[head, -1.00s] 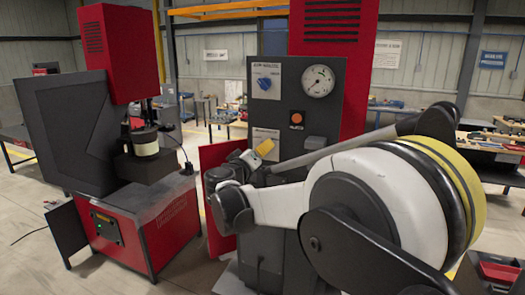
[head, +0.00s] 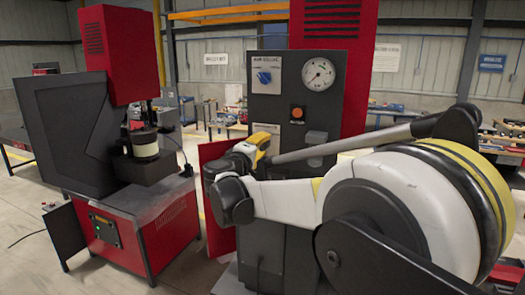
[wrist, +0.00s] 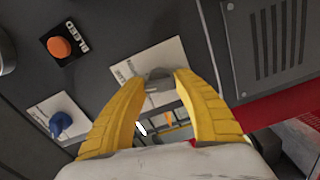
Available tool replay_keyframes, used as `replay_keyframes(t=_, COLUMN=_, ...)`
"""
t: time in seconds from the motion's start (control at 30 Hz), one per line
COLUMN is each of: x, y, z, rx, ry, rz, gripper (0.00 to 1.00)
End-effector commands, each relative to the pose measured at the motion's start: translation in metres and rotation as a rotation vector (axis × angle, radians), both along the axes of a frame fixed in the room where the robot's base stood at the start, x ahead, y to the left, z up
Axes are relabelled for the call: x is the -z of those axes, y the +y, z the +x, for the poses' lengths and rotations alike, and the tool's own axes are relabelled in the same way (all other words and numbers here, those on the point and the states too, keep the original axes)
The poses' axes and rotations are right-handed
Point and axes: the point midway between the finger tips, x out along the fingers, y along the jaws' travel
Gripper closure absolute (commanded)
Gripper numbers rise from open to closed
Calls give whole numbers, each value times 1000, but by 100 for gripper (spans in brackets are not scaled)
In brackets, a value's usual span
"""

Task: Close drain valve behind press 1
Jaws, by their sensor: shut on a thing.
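A dark control panel (head: 273,102) on a red-backed machine stands at the centre of the head view. My gripper (head: 262,138) is at the panel's lower left, below a blue knob (head: 264,77). In the wrist view my yellow fingers (wrist: 163,77) close around a grey handle (wrist: 158,73) on a white label plate (wrist: 125,72). The handle is mostly hidden in the head view. Which control is the drain valve cannot be read from the labels.
The panel also carries an orange button (head: 297,113), a round gauge (head: 318,73) and a grey box (head: 316,137). A red and black press (head: 148,233) stands to the left, with open floor in front. Workbenches line the back.

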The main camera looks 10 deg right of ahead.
Motion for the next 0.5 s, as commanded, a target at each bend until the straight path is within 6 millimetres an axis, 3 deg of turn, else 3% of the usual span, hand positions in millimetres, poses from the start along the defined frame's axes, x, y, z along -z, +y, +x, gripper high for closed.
replay_keyframes(t=0.5, x=0, y=0, z=1, rx=1, ry=286, rz=-398, gripper=94)
